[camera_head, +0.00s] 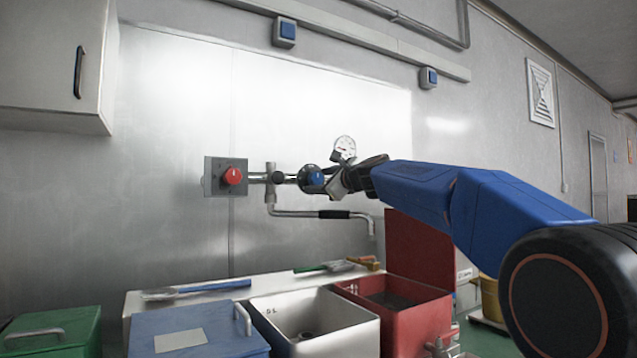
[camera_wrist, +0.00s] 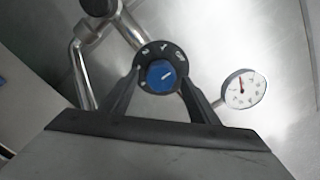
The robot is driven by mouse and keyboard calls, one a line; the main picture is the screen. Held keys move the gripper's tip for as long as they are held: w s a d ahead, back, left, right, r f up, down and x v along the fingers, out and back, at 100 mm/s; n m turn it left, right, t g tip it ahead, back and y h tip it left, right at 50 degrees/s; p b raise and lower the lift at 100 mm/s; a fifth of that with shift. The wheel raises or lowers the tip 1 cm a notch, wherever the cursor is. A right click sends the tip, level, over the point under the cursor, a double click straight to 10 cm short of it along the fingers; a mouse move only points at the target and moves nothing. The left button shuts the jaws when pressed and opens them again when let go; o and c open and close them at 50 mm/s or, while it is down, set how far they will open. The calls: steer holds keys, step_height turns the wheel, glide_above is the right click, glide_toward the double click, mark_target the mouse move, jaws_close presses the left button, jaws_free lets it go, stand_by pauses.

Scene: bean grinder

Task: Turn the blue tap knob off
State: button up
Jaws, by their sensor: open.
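The blue tap knob (camera_head: 316,179) sits on the wall pipe, to the right of the red knob. In the wrist view the blue knob (camera_wrist: 161,75) has a black dial ring with white markings, and a white line on its face points to the upper right. My gripper (camera_head: 328,181) is at the knob from the right in the head view. In the wrist view its two open fingers (camera_wrist: 160,88) stand on either side of the blue knob and dial. I cannot tell whether the fingers touch it.
A red knob (camera_head: 233,176) on a grey plate is to the left. A pressure gauge (camera_head: 345,148) sits just above my gripper. A blue-lidded bin (camera_head: 225,330) stands left.

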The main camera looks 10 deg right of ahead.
steer(key=v, duration=1.5)
steer(key=shift+s, duration=0.3)
steer(key=shift+d, duration=0.2)
